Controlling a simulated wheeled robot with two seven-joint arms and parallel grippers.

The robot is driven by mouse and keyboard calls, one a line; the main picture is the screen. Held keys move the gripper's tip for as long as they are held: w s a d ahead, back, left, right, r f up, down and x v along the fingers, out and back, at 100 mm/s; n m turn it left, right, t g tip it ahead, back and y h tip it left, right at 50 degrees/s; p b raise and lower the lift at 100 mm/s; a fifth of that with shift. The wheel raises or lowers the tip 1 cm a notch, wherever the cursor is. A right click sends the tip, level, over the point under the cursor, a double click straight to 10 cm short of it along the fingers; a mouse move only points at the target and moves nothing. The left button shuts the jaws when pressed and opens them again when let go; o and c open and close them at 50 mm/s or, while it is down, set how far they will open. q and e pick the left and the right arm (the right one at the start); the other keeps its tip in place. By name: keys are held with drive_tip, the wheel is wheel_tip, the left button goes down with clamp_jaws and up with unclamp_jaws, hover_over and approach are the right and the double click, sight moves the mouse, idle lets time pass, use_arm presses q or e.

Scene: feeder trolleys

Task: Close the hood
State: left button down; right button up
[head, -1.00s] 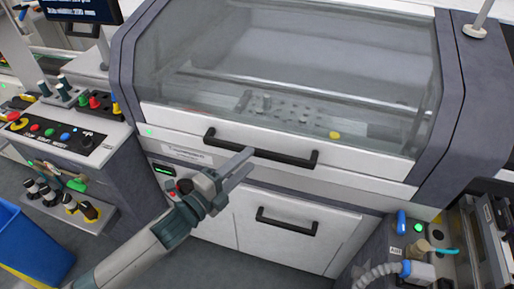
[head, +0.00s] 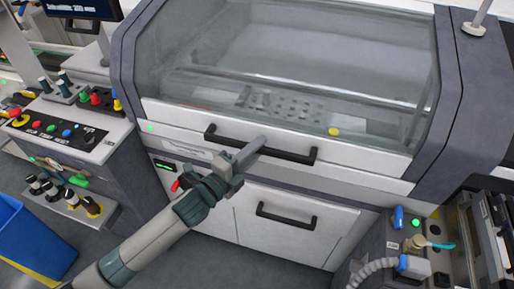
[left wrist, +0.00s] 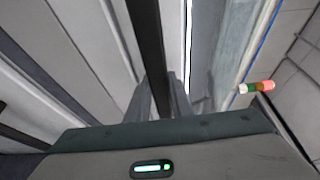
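The hood (head: 290,50) is a large clear cover with grey side frames and a white front rail, and it appears down over the machine. Its black bar handle (head: 290,155) runs along the front rail. My left gripper (head: 252,152) is at the left-middle of this handle, its fingers overlapping the bar. In the left wrist view the black handle (left wrist: 148,45) passes closely between the two fingers (left wrist: 160,98), with no clear gap beside it. The far finger is partly hidden in the head view. My right gripper is not in view.
A second black handle (head: 286,216) is on the white cabinet front below. A button console (head: 65,130) and a blue bin (head: 35,240) stand at left. A unit with a grey hose (head: 375,275) stands at lower right. Floor shows between bin and cabinet.

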use_arm(q)
drive_tip(key=shift+s+r+p, duration=0.15)
drive_tip(key=shift+r+p, duration=0.25)
drive_tip(key=shift+p, duration=0.05)
drive_tip(key=s+a+r+p, duration=0.1)
drive_tip(key=s+r+p, duration=0.2)
drive_tip(key=r+p, duration=0.3)
drive_tip(key=shift+s+a+r, duration=0.15)
drive_tip(key=shift+s+r, duration=0.1)
drive_tip(key=shift+r, duration=0.25)
drive_tip(key=c, duration=1.8)
unclamp_jaws()
drive_tip(key=shift+o, duration=1.2)
drive_tip(key=shift+w+f, duration=0.1)
drive_tip(key=shift+f, duration=0.05)
